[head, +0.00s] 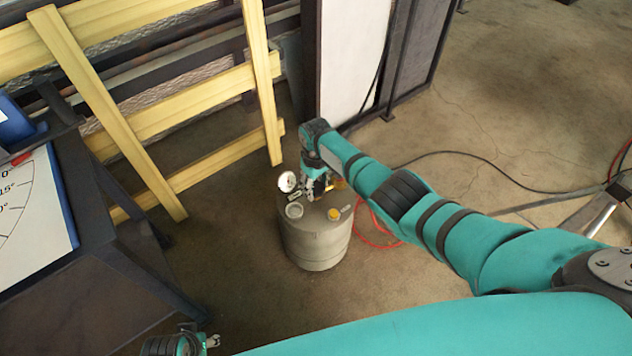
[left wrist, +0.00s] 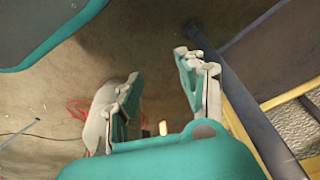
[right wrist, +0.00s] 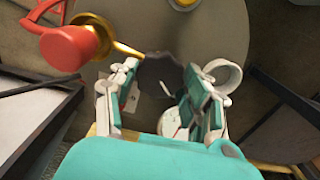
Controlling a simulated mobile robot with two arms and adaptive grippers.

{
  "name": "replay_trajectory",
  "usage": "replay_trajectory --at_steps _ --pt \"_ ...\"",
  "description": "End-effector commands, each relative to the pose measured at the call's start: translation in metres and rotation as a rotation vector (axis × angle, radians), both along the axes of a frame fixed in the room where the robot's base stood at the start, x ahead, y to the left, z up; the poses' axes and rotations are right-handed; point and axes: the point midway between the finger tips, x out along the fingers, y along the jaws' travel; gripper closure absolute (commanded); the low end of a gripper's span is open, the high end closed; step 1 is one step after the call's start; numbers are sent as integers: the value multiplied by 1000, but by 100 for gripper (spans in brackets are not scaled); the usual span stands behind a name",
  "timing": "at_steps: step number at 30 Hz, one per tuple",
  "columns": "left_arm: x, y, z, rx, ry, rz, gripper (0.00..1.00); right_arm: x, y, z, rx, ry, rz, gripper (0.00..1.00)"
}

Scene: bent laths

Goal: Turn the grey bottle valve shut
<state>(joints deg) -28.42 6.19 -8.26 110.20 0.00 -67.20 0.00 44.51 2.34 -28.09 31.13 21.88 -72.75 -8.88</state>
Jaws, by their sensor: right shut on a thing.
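The grey bottle (head: 315,240) stands upright on the floor in the middle of the head view. In the right wrist view, the dark grey valve knob (right wrist: 160,72) on its top sits between the fingers of my right gripper (right wrist: 157,92). That gripper is shut on the knob. In the head view, my right gripper (head: 314,187) is over the bottle's top and hides the knob there. My left gripper (left wrist: 165,85) is open and empty in the left wrist view. It also shows at the bottom left edge of the head view (head: 196,341).
A round gauge (head: 287,182) stands at the bottle's top. A red knob on a brass stem (right wrist: 75,45) is close to my right gripper. A yellow wooden rack (head: 190,115) stands behind, a dark table (head: 85,265) at left. Cables and a red hose (head: 375,235) lie right.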

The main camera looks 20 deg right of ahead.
Motion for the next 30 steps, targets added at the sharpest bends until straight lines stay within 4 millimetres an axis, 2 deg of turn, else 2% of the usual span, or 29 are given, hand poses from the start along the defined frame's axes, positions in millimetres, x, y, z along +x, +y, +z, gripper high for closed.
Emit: replay_trajectory --at_steps 12,21,30 --pt "-9 1 -34 1 20 -3 60 1 2 1 3 -1 -394 84" --pt "-13 1 -46 3 26 -4 60 0 1 1 3 0 -636 84" --pt "-15 2 -52 3 27 -5 60 1 1 1 2 -2 -781 84"
